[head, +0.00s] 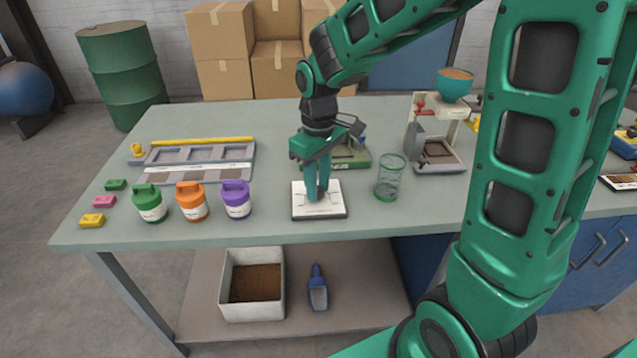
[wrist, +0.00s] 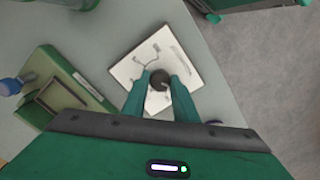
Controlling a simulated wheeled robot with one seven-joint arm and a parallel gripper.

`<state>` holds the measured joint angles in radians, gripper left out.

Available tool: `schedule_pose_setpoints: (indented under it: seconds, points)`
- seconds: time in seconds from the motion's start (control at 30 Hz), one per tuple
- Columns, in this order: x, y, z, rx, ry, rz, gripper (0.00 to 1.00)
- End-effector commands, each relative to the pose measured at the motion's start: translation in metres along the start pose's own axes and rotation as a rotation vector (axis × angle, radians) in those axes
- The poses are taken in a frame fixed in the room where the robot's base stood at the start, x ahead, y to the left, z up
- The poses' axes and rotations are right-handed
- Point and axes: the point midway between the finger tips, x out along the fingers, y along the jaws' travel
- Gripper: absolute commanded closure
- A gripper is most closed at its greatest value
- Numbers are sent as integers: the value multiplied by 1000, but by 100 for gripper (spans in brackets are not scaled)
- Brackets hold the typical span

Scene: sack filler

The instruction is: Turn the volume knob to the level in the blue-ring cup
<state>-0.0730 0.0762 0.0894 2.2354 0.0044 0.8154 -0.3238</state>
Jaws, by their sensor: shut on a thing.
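A dark round knob (wrist: 159,77) stands on a white panel (wrist: 186,57) with thin grey markings. The panel (head: 303,208) lies near the front edge of the table in the head view. My gripper (head: 318,197) reaches down to it, and its teal fingers (wrist: 160,82) are shut on the knob, one on each side. I cannot make out a blue ring on any cup.
A green box (head: 355,158) is close behind the panel. A filler stand (head: 438,165) with a teal bowl (head: 455,84) is at the back right. Green, orange and purple jars (head: 191,202) stand to the left, before a grey tray (head: 165,160). A white bin (head: 252,313) is below.

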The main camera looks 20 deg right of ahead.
Motion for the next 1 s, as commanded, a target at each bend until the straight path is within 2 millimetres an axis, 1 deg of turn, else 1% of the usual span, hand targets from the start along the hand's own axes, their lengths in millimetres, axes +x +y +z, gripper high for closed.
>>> schedule_pose_setpoints:
  seconds: [0.03, 0.17, 0.37, 1.0]
  points:
    - [0, 3, 2, 16, -5, 6, 96]
    - [0, 2, 1, 39, -6, 7, 96]
    - [0, 2, 1, 131, -5, 6, 96]
    - [0, 2, 0, 653, 0, 7, 96]
